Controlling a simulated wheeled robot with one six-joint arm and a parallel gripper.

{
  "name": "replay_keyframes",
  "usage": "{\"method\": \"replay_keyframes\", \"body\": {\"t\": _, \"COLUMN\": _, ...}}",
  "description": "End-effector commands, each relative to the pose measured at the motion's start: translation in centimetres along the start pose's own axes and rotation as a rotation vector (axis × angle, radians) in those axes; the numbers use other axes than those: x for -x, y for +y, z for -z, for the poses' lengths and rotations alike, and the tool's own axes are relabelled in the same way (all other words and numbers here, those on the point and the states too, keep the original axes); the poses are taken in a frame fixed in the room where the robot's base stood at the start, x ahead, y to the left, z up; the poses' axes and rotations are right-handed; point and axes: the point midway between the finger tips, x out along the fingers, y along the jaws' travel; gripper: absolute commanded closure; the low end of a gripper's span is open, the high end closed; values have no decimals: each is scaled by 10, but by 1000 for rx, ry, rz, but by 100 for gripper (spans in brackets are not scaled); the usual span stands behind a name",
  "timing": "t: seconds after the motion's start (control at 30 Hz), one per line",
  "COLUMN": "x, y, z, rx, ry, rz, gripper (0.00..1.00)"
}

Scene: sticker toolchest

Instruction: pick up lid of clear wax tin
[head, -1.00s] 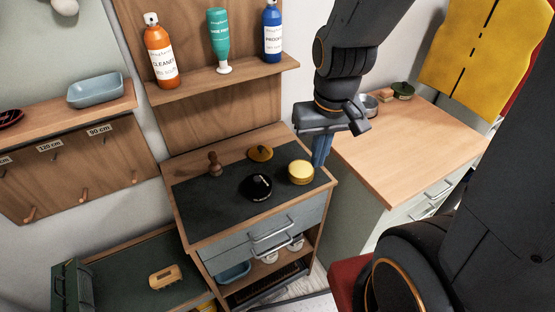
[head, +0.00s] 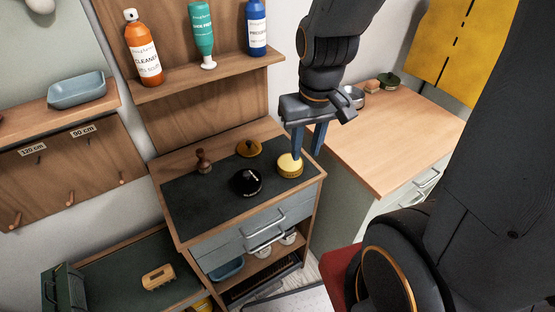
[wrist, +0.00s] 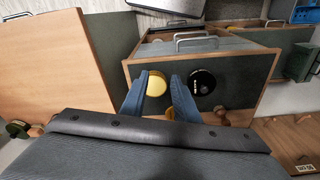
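A round yellow tin (head: 289,167) with a ridged lid stands on the dark top of the tool chest, near its right edge. A round black tin or lid (head: 247,182) with small white lettering lies left of it. I cannot read which one is the clear wax tin. My gripper (head: 307,156) is open and empty, with its two blue fingers apart and pointing down just right of and above the yellow tin. In the wrist view the yellow tin (wrist: 156,85) shows between the fingertips (wrist: 159,75), and the black tin (wrist: 202,82) is right of them.
An amber disc (head: 248,148) and a brown knobbed stamp-like piece (head: 203,163) are at the back of the chest top. Bottles stand on the shelf (head: 205,80) above. A wooden counter (head: 385,150) is to the right.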

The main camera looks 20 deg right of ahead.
Motion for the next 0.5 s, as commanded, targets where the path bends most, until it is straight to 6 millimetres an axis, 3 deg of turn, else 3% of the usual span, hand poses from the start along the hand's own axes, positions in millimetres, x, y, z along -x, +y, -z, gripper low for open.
{"method": "replay_keyframes", "body": {"t": 0.5, "x": -62, "y": 24, "z": 100, "rx": 692, "ry": -23, "rz": 203, "gripper": 63}}
